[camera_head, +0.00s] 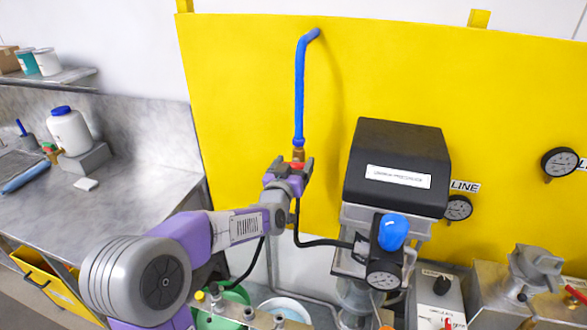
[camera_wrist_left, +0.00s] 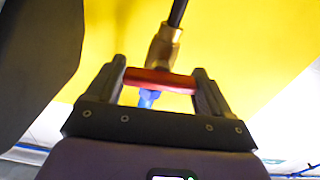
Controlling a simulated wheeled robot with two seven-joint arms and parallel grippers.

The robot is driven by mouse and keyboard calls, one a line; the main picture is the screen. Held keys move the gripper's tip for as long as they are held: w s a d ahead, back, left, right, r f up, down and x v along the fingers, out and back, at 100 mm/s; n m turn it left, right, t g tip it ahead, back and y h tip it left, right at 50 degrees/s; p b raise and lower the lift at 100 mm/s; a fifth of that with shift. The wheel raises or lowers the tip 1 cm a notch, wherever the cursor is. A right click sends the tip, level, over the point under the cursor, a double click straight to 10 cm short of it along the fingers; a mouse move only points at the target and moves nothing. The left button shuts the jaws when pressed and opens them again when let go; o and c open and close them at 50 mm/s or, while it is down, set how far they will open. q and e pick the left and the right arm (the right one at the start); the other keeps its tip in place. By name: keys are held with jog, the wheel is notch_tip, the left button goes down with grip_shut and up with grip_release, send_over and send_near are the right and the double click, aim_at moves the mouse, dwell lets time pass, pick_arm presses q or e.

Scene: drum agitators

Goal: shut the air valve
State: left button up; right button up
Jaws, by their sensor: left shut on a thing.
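The air valve has a brass body (camera_wrist_left: 164,48) and a red handle (camera_wrist_left: 160,80). In the head view the red handle (camera_head: 298,165) shows at the lower end of a blue pipe (camera_head: 300,95), in front of the yellow panel. My left gripper (camera_head: 292,168) is at the valve. In the left wrist view, my gripper's two fingers (camera_wrist_left: 161,84) are shut on the red handle, one at each end. The handle lies crosswise to the line of the blue pipe and black hose (camera_wrist_left: 178,12). My right gripper is not in view.
Right of my left gripper stands a black-topped agitator motor (camera_head: 398,165) with a blue knob (camera_head: 393,231) and a gauge (camera_head: 384,275). A black hose (camera_head: 318,243) runs below the valve. A steel bench (camera_head: 145,200) with a white bottle (camera_head: 70,131) is at left.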

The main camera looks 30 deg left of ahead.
pick_arm(q)
jog(key=shift+m, duration=0.6)
jog(key=shift+c, duration=0.3)
jog(key=o, duration=1)
jog(key=shift+d, duration=0.1)
jog(key=shift+s, duration=0.1)
jog(key=b+v, duration=0.1)
jog(key=v, duration=0.6)
jog(key=shift+s+d, duration=0.1)
jog(key=shift+s, duration=0.1)
